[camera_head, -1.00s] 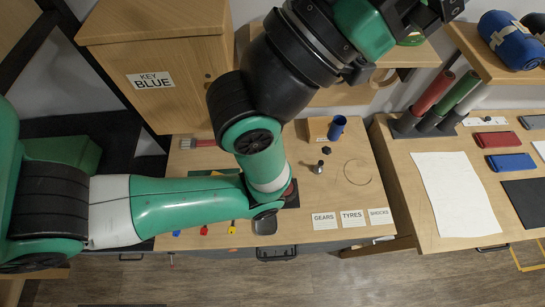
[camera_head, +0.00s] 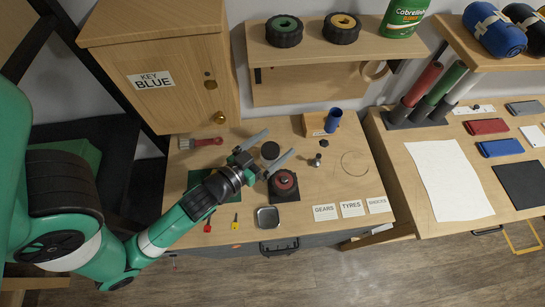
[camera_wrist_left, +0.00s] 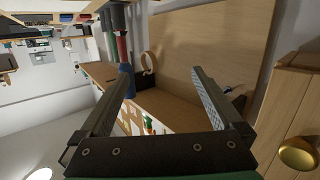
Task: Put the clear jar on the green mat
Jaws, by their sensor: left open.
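My left gripper (camera_head: 280,143) is open, its two fingers spread and pointing toward the back right of the workbench. A dark, round, jar-like thing (camera_head: 270,151) shows between the fingers in the head view; I cannot tell for sure that it is the clear jar, nor how high the gripper is above it. The green mat (camera_head: 199,184) lies left of it, partly hidden under my left wrist. In the left wrist view the open fingers (camera_wrist_left: 162,74) frame a wooden board, with no jar seen between them. My right gripper is not in view.
A red-topped round part (camera_head: 284,180) sits on a black mat. A square dish (camera_head: 268,216), a blue cup (camera_head: 333,120) and small metal parts stand nearby. A key cabinet (camera_head: 165,80) rises at the left; a shelf with two tyres (camera_head: 284,31) overhangs behind.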

